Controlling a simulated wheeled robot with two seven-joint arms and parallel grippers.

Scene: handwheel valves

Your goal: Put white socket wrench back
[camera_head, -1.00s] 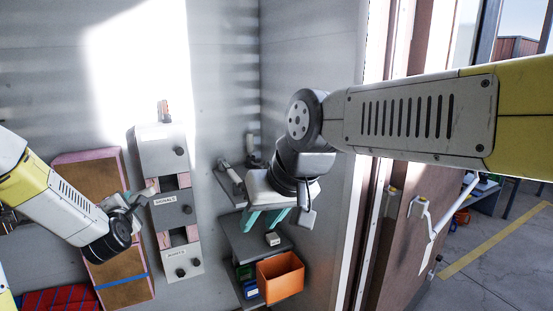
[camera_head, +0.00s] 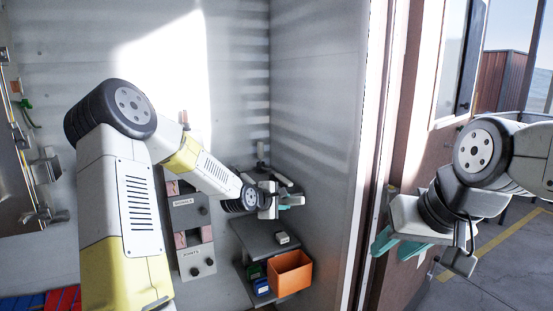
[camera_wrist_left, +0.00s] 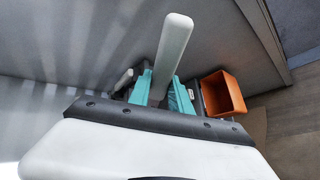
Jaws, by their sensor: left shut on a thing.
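The white socket wrench (camera_wrist_left: 173,50) shows in the left wrist view as a long pale bar, gripped between the teal fingers of my left gripper (camera_wrist_left: 160,92). It points up and away from the gripper. In the head view, my left gripper (camera_head: 290,199) is at the wall shelves, near the upper shelf level, and partly hides what is there. I cannot tell whether the wrench touches the shelf. My right gripper (camera_head: 398,243) is at the right by the door frame, with its teal fingers apart and nothing seen between them.
Below the left gripper is a grey shelf (camera_head: 258,236) with a small white block (camera_head: 282,238). Grey labelled boxes (camera_head: 188,214) are on the wall to the left. The door frame stands right.

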